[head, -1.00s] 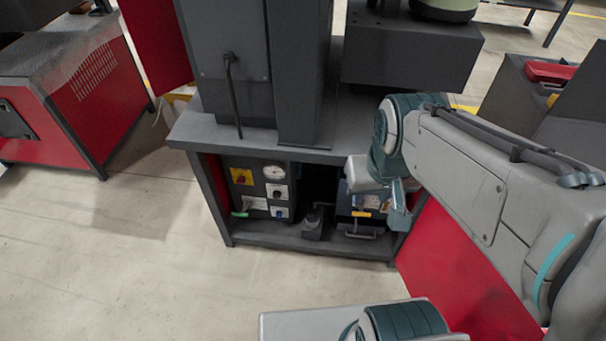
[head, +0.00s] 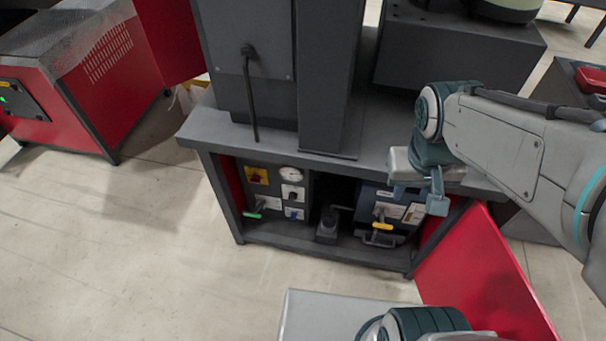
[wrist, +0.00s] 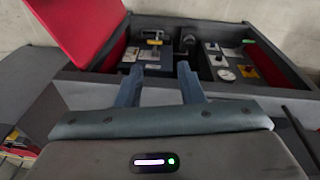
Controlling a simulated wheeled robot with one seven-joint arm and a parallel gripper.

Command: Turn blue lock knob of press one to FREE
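The blue lock knob (head: 294,213) sits on a white plate, low on the dark control panel (head: 266,192) in the left part of the open cabinet under the press. It is too small to read its setting. My gripper (head: 434,205) is in front of the cabinet's right part, well to the right of the knob and apart from it. In the wrist view my gripper (wrist: 160,78) has its two fingers spread, with nothing between them. The control panel (wrist: 226,64) shows there right of the fingers, and the blue knob cannot be made out clearly.
Above the blue knob are another knob (head: 292,192), a gauge (head: 290,174) and a red-yellow switch (head: 256,176). A green-handled lever (head: 252,214) is at left. A blue unit with a yellow handle (head: 382,226) stands at right. An open red door (head: 485,275) flanks the cabinet.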

